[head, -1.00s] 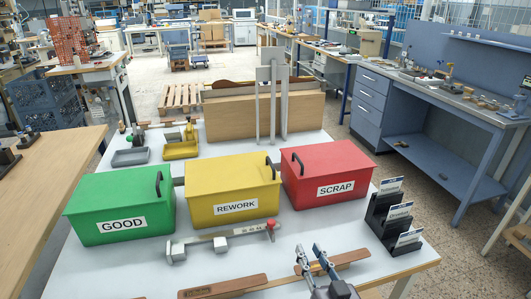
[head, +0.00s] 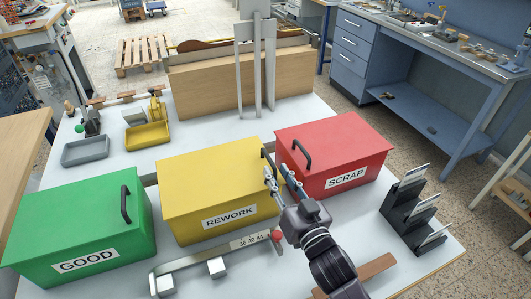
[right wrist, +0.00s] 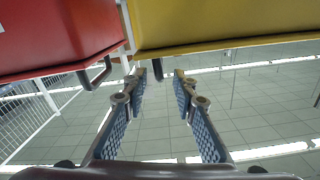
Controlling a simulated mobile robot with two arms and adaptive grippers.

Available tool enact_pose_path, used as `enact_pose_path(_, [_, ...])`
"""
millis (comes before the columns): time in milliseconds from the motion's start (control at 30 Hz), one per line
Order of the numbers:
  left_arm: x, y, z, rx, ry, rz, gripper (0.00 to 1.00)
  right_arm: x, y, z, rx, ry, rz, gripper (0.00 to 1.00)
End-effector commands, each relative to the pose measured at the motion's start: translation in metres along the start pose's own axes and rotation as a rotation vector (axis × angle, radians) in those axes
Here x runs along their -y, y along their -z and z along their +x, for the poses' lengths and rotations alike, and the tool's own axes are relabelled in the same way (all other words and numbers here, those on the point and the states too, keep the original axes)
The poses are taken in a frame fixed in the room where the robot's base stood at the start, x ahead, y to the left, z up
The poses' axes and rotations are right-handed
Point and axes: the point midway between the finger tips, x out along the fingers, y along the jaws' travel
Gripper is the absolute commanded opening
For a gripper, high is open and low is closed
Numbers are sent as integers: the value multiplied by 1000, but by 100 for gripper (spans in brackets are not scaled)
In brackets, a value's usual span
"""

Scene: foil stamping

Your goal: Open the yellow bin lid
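The yellow bin (head: 205,190), labelled REWORK, stands between the green and red bins with its lid closed. Its dark handle (head: 265,158) is at the lid's right side, partly hidden by my right gripper (head: 281,179). The right gripper is at the bin's right front corner, beside the gap to the red bin. In the right wrist view, its fingers (right wrist: 160,76) are apart with nothing held. The yellow bin's dark handle (right wrist: 158,69) shows between the fingertips, slightly beyond them; I cannot tell whether they touch it. My left gripper is not in view.
The green GOOD bin (head: 80,230) is to the left, and the red SCRAP bin (head: 335,150) is close to the right gripper. A metal bar with a red knob (head: 277,236) lies in front. A black card rack (head: 415,215) stands at the right.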

Motion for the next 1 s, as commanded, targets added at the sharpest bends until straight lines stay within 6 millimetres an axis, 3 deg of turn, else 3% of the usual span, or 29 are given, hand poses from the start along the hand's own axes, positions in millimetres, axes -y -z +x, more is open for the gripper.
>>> enact_pose_path(200, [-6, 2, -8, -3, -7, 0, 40, 1, 3, 36, -2, 2, 0, 26])
enact_pose_path(400, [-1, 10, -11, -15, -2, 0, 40, 1, 2, 58, -1, 1, 0, 26])
enact_pose_path(767, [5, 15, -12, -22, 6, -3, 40, 1, 0, 65, 0, 1, 0, 26])
enact_pose_path(1000, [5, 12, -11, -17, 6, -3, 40, 1, 0, 64, 0, 1, 0, 3])
